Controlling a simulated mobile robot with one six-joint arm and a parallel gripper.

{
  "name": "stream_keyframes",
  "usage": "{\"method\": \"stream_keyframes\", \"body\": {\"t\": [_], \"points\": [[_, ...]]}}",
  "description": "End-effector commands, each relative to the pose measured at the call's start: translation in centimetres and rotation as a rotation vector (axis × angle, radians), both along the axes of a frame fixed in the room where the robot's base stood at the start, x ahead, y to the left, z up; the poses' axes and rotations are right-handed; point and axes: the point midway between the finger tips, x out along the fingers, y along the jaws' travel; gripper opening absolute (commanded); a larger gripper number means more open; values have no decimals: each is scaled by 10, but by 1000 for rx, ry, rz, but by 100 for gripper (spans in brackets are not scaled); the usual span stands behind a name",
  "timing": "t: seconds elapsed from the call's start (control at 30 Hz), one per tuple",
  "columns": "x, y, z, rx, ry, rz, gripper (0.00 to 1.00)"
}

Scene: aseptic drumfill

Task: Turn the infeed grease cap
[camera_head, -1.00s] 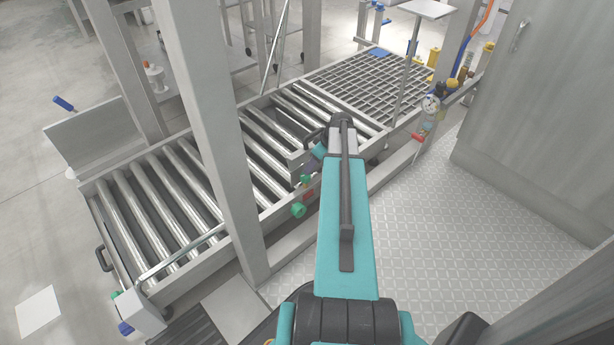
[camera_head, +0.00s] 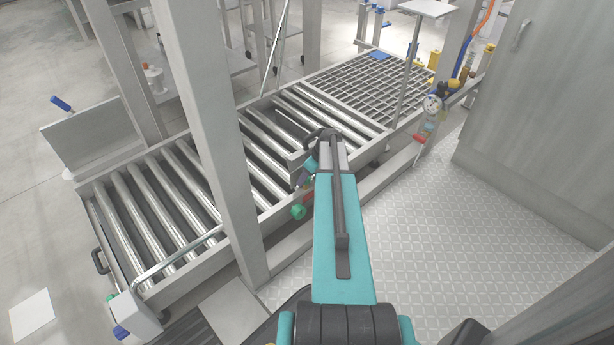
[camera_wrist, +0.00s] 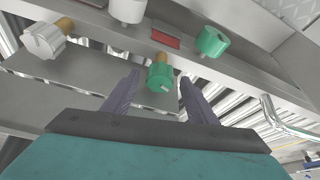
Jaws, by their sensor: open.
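In the wrist view a green ribbed cap (camera_wrist: 160,78) on a brass-coloured stem shows between the two dark finger tips of my gripper (camera_wrist: 158,76). The fingers are open, with a visible gap on each side of the cap. A second green cap (camera_wrist: 212,41) sits to the upper right on the grey rail. No label shows which cap is the infeed grease cap. In the head view one green cap (camera_head: 298,212) shows on the side of the roller conveyor; my gripper (camera_head: 306,172) is just above it, mostly hidden by my arm.
A white knob (camera_wrist: 44,41) on a brass stem, another white knob (camera_wrist: 127,10) and a red plate (camera_wrist: 166,39) sit near the caps. A steel post (camera_head: 207,130) stands left of my arm. The patterned floor (camera_head: 440,230) to the right is clear.

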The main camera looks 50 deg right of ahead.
Motion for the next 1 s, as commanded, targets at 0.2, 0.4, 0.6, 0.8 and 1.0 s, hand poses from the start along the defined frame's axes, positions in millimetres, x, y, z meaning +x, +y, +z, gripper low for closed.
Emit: {"method": "stream_keyframes", "body": {"t": [0.2, 0.4, 0.6, 0.8, 1.0], "points": [[0, 0, 0, 0, 0, 0, 29], [0, 0, 0, 0, 0, -1, 12], [0, 0, 1, 1, 0, -18, 12], [-1, 1, 2, 0, 0, -75, 12], [-1, 2, 3, 0, 0, -178, 12]]}}
